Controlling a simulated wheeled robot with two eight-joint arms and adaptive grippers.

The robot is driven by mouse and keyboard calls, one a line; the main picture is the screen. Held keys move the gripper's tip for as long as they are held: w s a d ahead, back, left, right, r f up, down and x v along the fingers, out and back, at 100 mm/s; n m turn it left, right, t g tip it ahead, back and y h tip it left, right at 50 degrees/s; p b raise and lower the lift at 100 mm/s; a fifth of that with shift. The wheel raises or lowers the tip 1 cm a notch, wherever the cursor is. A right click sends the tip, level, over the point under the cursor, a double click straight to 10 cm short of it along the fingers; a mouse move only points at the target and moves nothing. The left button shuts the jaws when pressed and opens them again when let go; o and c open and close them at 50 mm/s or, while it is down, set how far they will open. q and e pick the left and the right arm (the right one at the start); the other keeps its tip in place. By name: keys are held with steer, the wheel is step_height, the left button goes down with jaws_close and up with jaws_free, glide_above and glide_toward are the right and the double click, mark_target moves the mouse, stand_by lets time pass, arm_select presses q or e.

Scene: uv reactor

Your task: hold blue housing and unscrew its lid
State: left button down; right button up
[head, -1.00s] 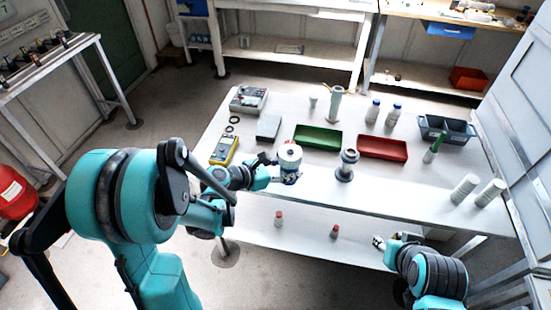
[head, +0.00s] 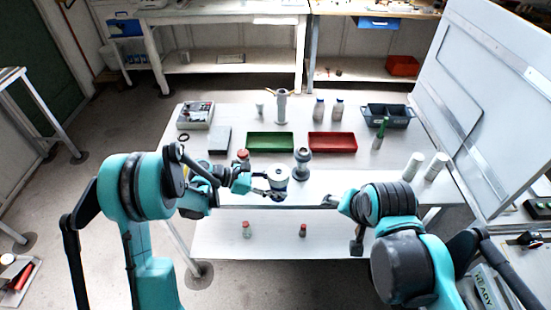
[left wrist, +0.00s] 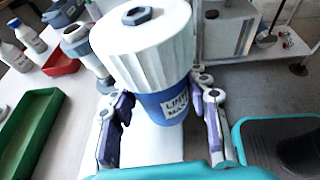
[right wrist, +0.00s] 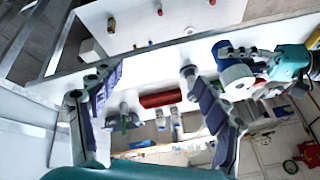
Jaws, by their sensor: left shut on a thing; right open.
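The blue housing (left wrist: 172,106) with its white ribbed lid (left wrist: 145,50) fills the middle of the left wrist view. The lid has a dark hex nut on top and sits on the housing. My left gripper (head: 266,190) is shut on the blue housing, with a finger on either side of it. In the head view the white lid (head: 277,174) is at the table's front edge. My right gripper (head: 330,201) is open and empty, to the right of the housing and apart from it. In the right wrist view the housing (right wrist: 222,52) and lid (right wrist: 237,80) lie beyond the right finger.
A grey flanged fitting (head: 302,165) stands close behind the lid. A green tray (head: 270,142) and a red tray (head: 333,142) lie further back. White cylinders (head: 413,165) stand at the right. Two small red-capped bottles are on the lower shelf (head: 275,238).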

steer(key=w+a+r+m+g, duration=0.35)
steer(key=w+a+m, duration=0.35)
steer(key=w+m, duration=0.3)
steer(key=m+g, duration=0.2)
steer(key=m, duration=0.9)
glide_above(277, 171)
steer(key=shift+s+d+f, duration=0.25)
steer(key=shift+d+f, duration=0.1)
steer(key=shift+f, duration=0.35)
steer(key=shift+w+a+f, duration=0.1)
steer(key=shift+w+a, duration=0.1)
steer(key=shift+a, duration=0.1)
steer(key=shift+a+f+m, duration=0.15)
steer(key=shift+f+m, duration=0.15)
steer(key=shift+f, duration=0.25)
step_height(277, 171, down, 7)
